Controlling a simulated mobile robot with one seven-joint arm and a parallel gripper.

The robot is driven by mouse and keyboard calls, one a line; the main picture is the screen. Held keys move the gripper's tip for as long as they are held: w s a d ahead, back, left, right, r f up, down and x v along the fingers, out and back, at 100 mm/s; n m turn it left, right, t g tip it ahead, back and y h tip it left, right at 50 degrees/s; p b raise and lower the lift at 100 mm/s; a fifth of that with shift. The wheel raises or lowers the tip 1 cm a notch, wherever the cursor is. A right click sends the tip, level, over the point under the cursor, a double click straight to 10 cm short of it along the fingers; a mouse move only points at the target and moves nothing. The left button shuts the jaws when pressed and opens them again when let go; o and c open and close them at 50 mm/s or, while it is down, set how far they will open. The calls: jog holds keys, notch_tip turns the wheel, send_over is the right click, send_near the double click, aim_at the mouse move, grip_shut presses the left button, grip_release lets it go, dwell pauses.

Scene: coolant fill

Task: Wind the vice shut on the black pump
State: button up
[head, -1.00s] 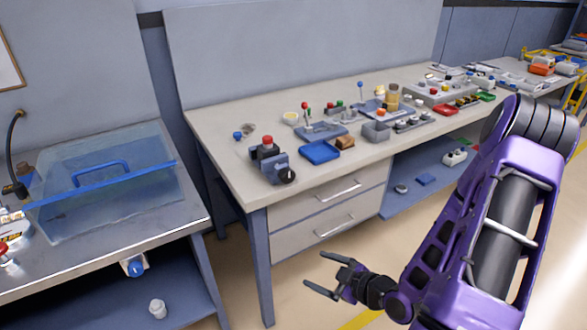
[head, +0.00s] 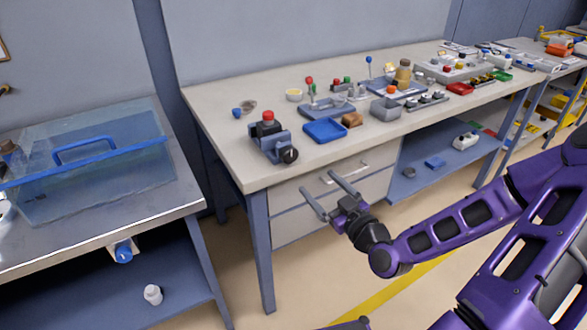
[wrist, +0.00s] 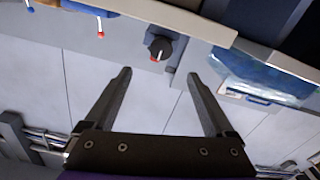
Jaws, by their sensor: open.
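The blue-grey vice (head: 268,146) stands at the near left corner of the bench, with a round black handle (head: 288,155) facing the front edge. The black pump (head: 267,128) with a red cap sits upright at the vice jaws; I cannot tell whether the jaws touch it. My gripper (head: 318,182) is open and empty, in front of the drawers, below and to the right of the vice. In the wrist view, a dark round part with a red tip (wrist: 158,48) shows just beyond the open fingers (wrist: 159,73); its lower details are unclear.
A clear tank (head: 95,165) with a blue handle stands on the left bench. The bench's front edge (head: 310,168) lies between gripper and vice. The floor in front is free.

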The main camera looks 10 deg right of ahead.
aim_at(292, 157)
jog(key=b+x, duration=0.2)
jog(key=x, duration=1)
jog(key=shift+w+a, duration=0.2)
jog(key=shift+w, duration=0.15)
jog(key=c, duration=1.4)
